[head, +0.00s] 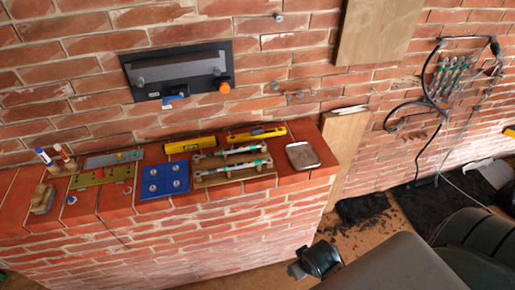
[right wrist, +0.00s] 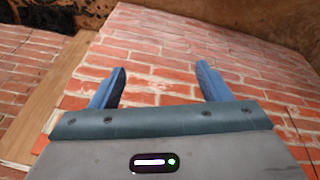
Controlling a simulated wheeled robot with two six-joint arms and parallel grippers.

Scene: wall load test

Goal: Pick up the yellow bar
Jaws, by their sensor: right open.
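Two yellow things lie at the back of the brick ledge, near the wall, in the head view. One is a yellow block-like bar (head: 190,144) behind the blue plate. The other is a longer, thinner yellow bar (head: 256,133) with a dark part in its middle, to the right of the first. I cannot tell which of them the task names. My right gripper (right wrist: 160,74) shows in the right wrist view with its two blue fingers apart and nothing between them. It faces bare brick, and neither yellow bar shows there. My left gripper is not in view.
The brick ledge (head: 205,205) also holds a blue plate (head: 164,180), a wooden rack with rods (head: 234,174), a grey tray (head: 302,156) and an olive plate (head: 103,178). A dark wall panel (head: 178,70) is above. Cables (head: 425,103) hang at the right.

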